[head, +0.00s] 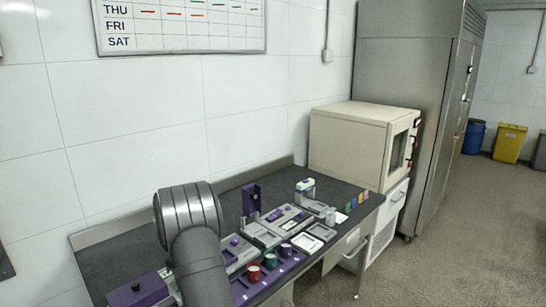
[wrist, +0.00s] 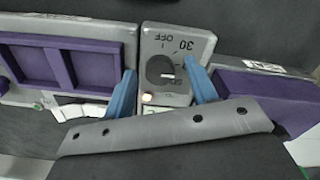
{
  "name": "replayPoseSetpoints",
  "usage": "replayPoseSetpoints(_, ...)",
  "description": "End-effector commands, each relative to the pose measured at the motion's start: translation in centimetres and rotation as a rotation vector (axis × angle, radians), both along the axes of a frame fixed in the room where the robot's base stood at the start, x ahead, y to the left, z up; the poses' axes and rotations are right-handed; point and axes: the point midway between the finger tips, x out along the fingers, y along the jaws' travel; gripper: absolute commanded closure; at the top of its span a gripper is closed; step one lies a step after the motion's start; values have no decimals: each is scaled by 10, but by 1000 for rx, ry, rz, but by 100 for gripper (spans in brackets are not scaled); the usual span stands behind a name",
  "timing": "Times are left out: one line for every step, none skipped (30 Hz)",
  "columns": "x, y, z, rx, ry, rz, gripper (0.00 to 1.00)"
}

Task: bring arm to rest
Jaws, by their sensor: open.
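My gripper (wrist: 163,92) is open in the wrist view, its two blue fingers apart with nothing held between them. Beyond and between the fingers is a grey control panel (wrist: 197,45) with a dark round knob (wrist: 160,70), a lit lamp and the marks OFF and 30. I cannot tell whether the fingers touch the panel. In the head view my arm rises in front of the bench at the lower left, and its gripper is hidden there.
The dark bench (head: 115,262) holds a purple box (head: 137,291), red (head: 254,273) and green (head: 270,260) cups, a purple upright holder (head: 251,199) and grey-purple units. A beige oven (head: 348,142) stands at the far end. The wrist view shows a purple-framed unit (wrist: 65,45) and a purple block (wrist: 255,88).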

Motion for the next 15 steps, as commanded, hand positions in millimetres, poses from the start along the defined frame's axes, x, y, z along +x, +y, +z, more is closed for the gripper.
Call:
replayPoseSetpoints(0,0,0,0,0,35,48)
replayPoseSetpoints(0,0,0,0,0,60,48)
replayPoseSetpoints(0,0,0,0,0,91,48)
replayPoseSetpoints(0,0,0,0,0,113,48)
replayPoseSetpoints(0,0,0,0,0,134,48)
replayPoseSetpoints(0,0,0,0,0,161,48)
replayPoseSetpoints(0,0,0,0,0,181,48)
replayPoseSetpoints(0,0,0,0,0,198,48)
replayPoseSetpoints(0,0,0,0,0,219,48)
replayPoseSetpoints(0,0,0,0,0,234,48)
replayPoseSetpoints(0,0,0,0,0,246,48)
replayPoseSetpoints(0,0,0,0,0,261,48)
replayPoseSetpoints(0,0,0,0,0,270,48)
replayPoseSetpoints(0,0,0,0,0,277,48)
replayPoseSetpoints(0,0,0,0,0,285,48)
